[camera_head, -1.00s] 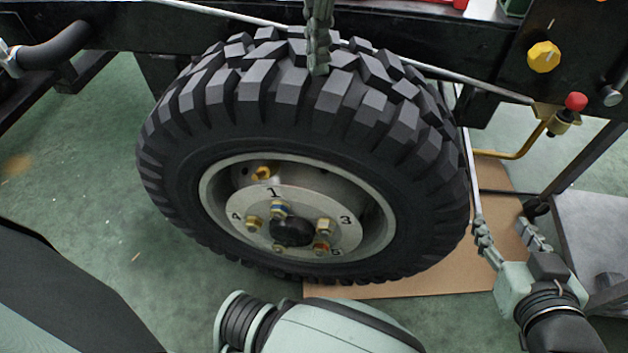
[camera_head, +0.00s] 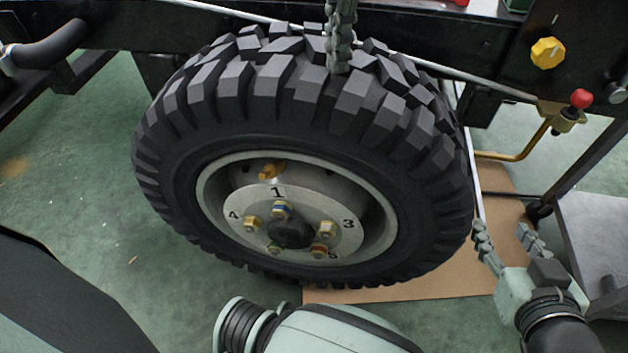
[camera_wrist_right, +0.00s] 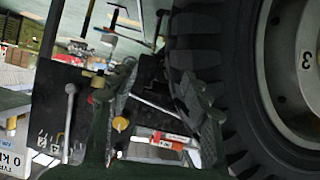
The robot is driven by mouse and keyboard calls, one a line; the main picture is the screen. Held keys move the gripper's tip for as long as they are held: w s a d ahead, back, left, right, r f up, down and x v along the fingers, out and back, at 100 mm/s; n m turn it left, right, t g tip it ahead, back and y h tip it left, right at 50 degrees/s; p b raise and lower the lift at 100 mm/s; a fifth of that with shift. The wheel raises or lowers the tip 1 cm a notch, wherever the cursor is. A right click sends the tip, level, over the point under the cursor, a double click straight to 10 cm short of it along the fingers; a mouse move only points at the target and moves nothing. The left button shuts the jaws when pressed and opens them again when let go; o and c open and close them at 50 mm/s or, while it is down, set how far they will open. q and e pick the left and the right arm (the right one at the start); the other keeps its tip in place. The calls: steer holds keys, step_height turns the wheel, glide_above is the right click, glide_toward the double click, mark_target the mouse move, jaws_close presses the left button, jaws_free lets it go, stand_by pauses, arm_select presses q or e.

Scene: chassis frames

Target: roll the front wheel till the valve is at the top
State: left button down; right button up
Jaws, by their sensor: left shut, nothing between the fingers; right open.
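The front wheel (camera_head: 215,135) is a large black knobbly tyre on a grey rim. A brass-coloured fitting, apparently the valve (camera_head: 269,172), sits in the upper rim, slightly left of the hub's top, above the number 1. Coloured nuts surround the dark hub cap (camera_head: 291,233). My left gripper (camera_head: 339,66) is shut and empty, its fingers pointing down at the tyre's top tread and seeming to touch it. My right gripper (camera_head: 503,232) is open and empty, just right of the tyre's lower side. In the right wrist view, its fingers (camera_wrist_right: 158,75) are apart beside the tyre (camera_wrist_right: 200,45).
A brown cardboard sheet (camera_head: 400,287) lies under the wheel. The black chassis rail (camera_head: 440,42) runs behind it. A yellow knob (camera_head: 547,53) and a red-topped valve lever (camera_head: 581,98) are at the upper right. A grey cart (camera_head: 590,215) stands at right. Green floor is clear at left.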

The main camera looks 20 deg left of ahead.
arm_select(q)
steer(key=shift+s, duration=0.1)
step_height(320, 180, up, 8)
steer(key=p, duration=0.4)
steer(key=shift+p, duration=0.3)
stand_by(0.4)
stand_by(0.4)
